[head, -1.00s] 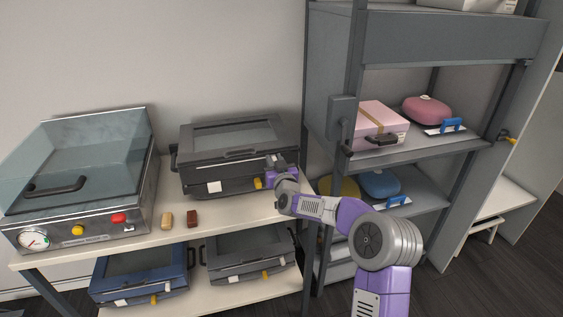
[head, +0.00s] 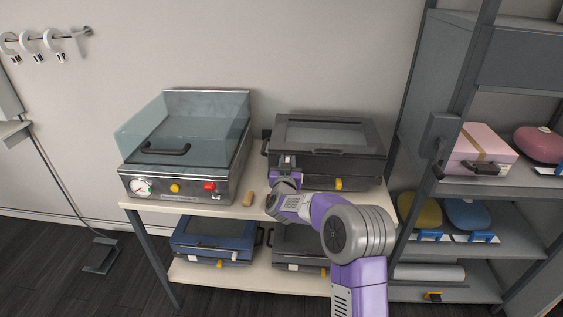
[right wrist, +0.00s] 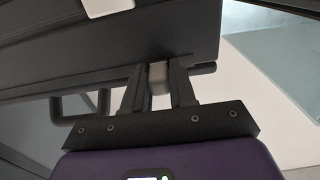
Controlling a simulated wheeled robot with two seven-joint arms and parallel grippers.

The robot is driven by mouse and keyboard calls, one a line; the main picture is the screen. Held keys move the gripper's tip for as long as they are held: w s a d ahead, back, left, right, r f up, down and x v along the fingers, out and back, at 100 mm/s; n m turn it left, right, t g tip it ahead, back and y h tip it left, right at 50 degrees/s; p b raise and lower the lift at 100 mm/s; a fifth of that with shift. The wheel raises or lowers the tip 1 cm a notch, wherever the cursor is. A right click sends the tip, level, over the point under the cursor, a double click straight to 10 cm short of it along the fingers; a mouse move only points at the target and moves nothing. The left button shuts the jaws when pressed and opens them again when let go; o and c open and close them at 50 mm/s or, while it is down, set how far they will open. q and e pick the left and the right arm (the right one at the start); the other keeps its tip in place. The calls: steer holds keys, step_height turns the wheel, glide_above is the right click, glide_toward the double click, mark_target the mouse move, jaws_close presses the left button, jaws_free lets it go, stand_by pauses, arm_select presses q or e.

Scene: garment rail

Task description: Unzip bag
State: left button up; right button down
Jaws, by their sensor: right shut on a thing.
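A dark grey case-like bag (head: 365,165) with a paler window panel on top lies on the upper shelf of the bench; its lid looks closed. A yellow tab (head: 338,184) sits low on its front. My right gripper (head: 286,163) is at the left part of the bag's front. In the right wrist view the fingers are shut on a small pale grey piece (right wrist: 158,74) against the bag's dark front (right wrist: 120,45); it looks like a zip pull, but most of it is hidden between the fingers. My left gripper is not in view.
A blue case (head: 210,238) and a grey case (head: 290,245) lie below. A rack (head: 415,115) stands right.

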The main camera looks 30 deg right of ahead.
steer(key=shift+w+a, duration=0.1)
steer(key=shift+a, duration=0.1)
steer(key=c, duration=1)
jaws_free()
steer(key=shift+w, duration=0.1)
steer(key=v, duration=0.7)
steer(key=shift+s+a+p, duration=0.2)
steer(key=shift+s+p, duration=0.05)
steer(key=shift+p, duration=0.2)
